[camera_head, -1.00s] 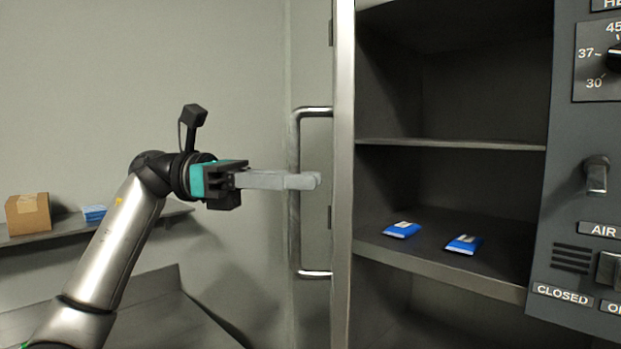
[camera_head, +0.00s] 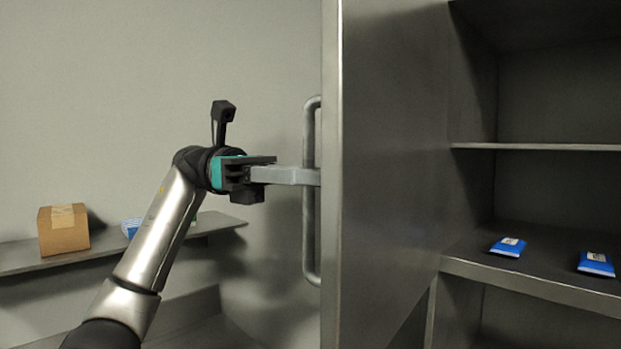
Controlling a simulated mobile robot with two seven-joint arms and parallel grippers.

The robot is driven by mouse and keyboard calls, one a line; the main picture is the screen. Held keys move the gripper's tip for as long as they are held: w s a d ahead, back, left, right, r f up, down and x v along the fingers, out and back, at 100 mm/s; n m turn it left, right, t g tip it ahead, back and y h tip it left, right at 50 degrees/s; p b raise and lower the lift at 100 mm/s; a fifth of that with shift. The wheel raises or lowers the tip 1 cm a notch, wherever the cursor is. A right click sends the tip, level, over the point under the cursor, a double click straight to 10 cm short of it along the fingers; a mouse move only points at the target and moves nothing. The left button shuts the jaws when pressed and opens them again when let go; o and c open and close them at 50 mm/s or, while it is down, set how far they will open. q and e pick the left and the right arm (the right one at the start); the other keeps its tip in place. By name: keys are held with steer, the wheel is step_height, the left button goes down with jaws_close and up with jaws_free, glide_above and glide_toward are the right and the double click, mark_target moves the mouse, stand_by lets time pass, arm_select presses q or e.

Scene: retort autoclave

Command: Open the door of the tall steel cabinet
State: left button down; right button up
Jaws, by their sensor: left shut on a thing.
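The tall steel cabinet's door (camera_head: 385,170) stands swung open, seen from its inner face and near edge. Its long vertical bar handle (camera_head: 309,240) is on the outer face, at the left. My left gripper (camera_head: 309,177) is shut on the handle at about mid-height, with its fingertips partly hidden by the door edge. The cabinet's inside shows at the right, with an upper shelf (camera_head: 540,147) and a lower shelf (camera_head: 540,285). My right gripper is not in view.
Two blue packets lie on the lower shelf, one at the left (camera_head: 508,246) and one at the right (camera_head: 596,264). A cardboard box (camera_head: 63,230) and a blue-and-white pack (camera_head: 131,228) sit on a wall shelf (camera_head: 25,257) at the left. My left arm passes in front of this shelf.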

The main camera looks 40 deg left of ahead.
arm_select(q)
steer(key=shift+a, duration=0.35)
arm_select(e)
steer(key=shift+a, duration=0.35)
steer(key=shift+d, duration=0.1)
arm_select(q)
steer(key=c, duration=0.8)
jaws_free()
steer(key=shift+c, duration=0.2)
steer(key=shift+a, duration=0.1)
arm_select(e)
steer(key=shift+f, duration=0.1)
